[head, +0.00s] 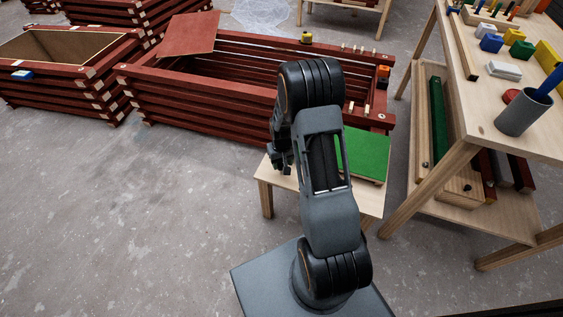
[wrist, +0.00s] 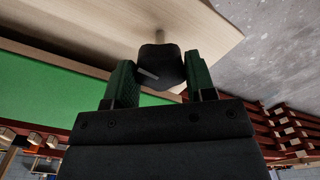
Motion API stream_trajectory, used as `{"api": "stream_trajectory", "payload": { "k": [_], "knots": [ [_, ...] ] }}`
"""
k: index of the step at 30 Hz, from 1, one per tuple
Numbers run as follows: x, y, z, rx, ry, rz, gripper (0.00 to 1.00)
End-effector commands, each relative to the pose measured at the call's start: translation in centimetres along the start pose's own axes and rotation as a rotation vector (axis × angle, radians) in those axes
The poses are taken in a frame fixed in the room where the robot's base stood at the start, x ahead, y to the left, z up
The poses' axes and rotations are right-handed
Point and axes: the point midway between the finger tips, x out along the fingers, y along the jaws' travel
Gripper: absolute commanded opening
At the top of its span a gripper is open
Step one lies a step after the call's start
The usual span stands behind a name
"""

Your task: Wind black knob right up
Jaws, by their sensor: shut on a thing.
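The black knob (wrist: 159,66) shows in the wrist view, with a pale line on its face and a light metal stem behind it. The stem meets a pale wooden surface (wrist: 95,25). My gripper (wrist: 160,80) has one dark green finger on each side of the knob and is shut on it. In the head view my gripper (head: 281,162) is over the left part of a small wooden table (head: 268,182). The knob cannot be made out there.
A green board (head: 365,153) lies on the small table, right of my arm. Behind is a dark red batten frame (head: 200,122). A wooden shelf table (head: 440,165) with blocks and a grey cup (head: 523,113) stands at right. The floor at left is clear.

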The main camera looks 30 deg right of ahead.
Motion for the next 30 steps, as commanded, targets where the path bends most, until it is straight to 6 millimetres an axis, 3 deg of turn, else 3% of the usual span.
{"api": "stream_trajectory", "payload": {
  "k": [3, 14, 30],
  "knots": [
    [-0.01, 0.0, 0.0, 0.0, 0.0, 0.0, 0.27],
    [-0.1, -0.1, 0.01, 0.081, -0.001, -0.001, 0.27],
    [-0.14, -0.01, 0.0, 0.561, -0.001, 0.0, 0.27]
  ]
}}
